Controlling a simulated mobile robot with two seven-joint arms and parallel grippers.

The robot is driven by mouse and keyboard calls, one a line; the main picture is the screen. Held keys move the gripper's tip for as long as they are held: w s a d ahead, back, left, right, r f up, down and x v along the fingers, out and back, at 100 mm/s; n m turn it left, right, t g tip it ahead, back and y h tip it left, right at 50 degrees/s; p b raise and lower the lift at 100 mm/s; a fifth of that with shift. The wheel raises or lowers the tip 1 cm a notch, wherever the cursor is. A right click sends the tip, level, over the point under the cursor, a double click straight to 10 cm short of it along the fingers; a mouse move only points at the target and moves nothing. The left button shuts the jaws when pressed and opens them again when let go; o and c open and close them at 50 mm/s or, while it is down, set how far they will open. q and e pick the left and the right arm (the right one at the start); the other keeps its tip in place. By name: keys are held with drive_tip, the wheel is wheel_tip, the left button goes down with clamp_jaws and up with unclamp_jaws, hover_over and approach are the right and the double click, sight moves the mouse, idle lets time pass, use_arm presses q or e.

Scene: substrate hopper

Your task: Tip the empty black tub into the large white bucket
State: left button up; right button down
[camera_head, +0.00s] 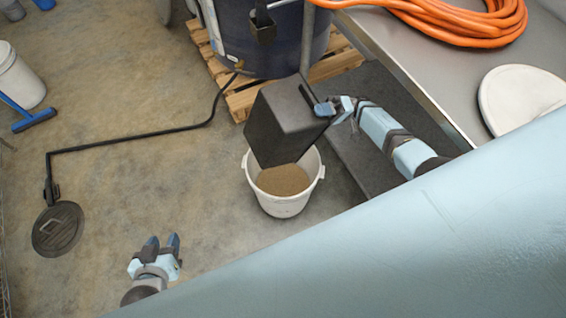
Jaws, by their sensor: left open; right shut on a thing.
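The black tub (282,125) is tilted above the large white bucket (284,205), its lower end over the bucket's far rim. I cannot see into the tub from here. The bucket stands upright on the floor, with brown granular material (283,180) inside it. My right gripper (326,108) is shut on the tub's right edge, beside a slot-like handle. My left gripper (163,243) is open and empty, low on the left, well apart from the tub and bucket.
A dark blue drum (280,45) stands on a wooden pallet (243,100) behind the tub. A black hose (130,143) runs to a round floor drain (58,229). A metal table (440,60) with an orange hose (460,18) is at right. The left floor is mostly clear.

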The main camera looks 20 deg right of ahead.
drive_tip(key=shift+w+d+f+y+b, duration=0.15)
drive_tip(key=shift+d+y+b, duration=0.15)
drive_tip(key=shift+d+b, duration=0.4)
drive_tip(key=shift+w+d+f+y+b, duration=0.15)
drive_tip(key=shift+d+y+b, duration=0.2)
drive_tip(key=shift+d, duration=0.55)
drive_tip(key=shift+s+a, duration=0.1)
